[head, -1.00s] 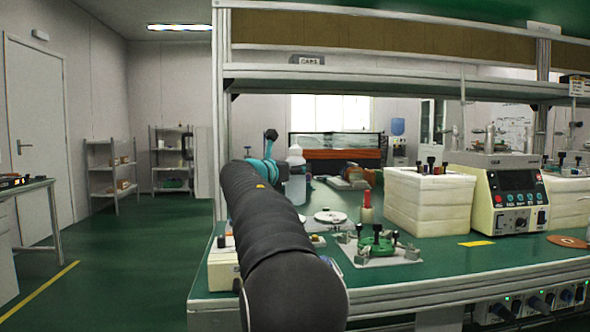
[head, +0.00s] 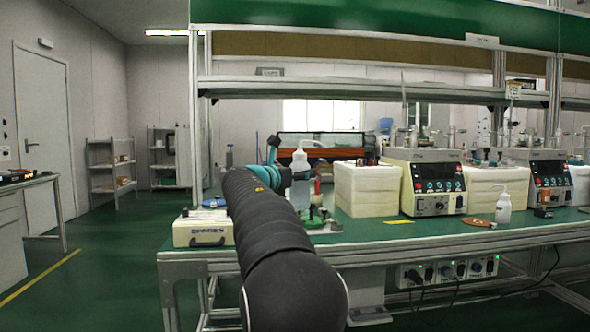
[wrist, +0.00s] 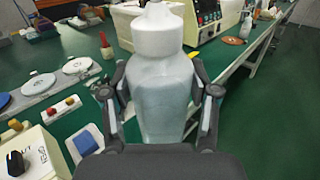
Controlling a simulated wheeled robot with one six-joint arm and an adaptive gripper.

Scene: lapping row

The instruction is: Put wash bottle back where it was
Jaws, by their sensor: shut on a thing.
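A translucent wash bottle with a white top (wrist: 157,88) stands upright between the fingers of my gripper (wrist: 160,102) in the wrist view. The fingers are shut on its sides. A second wash bottle (head: 503,207) stands on the bench further right, near an orange-brown disc.
Bare bench top lies near the yellow label (head: 398,222). Floor is clear at left.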

